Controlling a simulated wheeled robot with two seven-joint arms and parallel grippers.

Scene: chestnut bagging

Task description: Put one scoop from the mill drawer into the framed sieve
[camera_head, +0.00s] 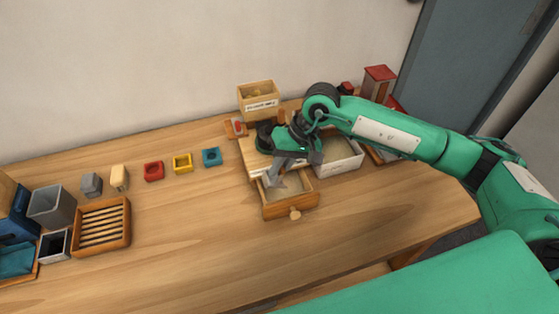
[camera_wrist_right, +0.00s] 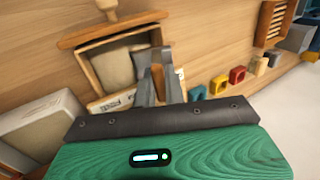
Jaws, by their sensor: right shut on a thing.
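The mill drawer (camera_head: 295,212) is pulled open at the front of the pale wooden mill; its round knob faces the near table edge. The drawer also shows in the right wrist view (camera_wrist_right: 150,17), with a beige mass inside. My right gripper (camera_head: 275,181) points down over the drawer. In the right wrist view its fingers (camera_wrist_right: 160,62) are shut on a narrow brown wooden piece (camera_wrist_right: 157,78), perhaps the scoop's handle; the scoop's bowl is not clear. A wooden frame with slats (camera_head: 128,222) lies at the left; I cannot tell if it is the framed sieve. My left gripper is not in view.
A white box (camera_head: 345,163) stands just right of the drawer, and a labelled wooden box (camera_head: 259,103) behind it. Small red (camera_head: 153,171), yellow (camera_head: 182,163) and blue (camera_head: 212,157) blocks lie left of it. A grey bin (camera_head: 52,207) stands far left. The front middle table is clear.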

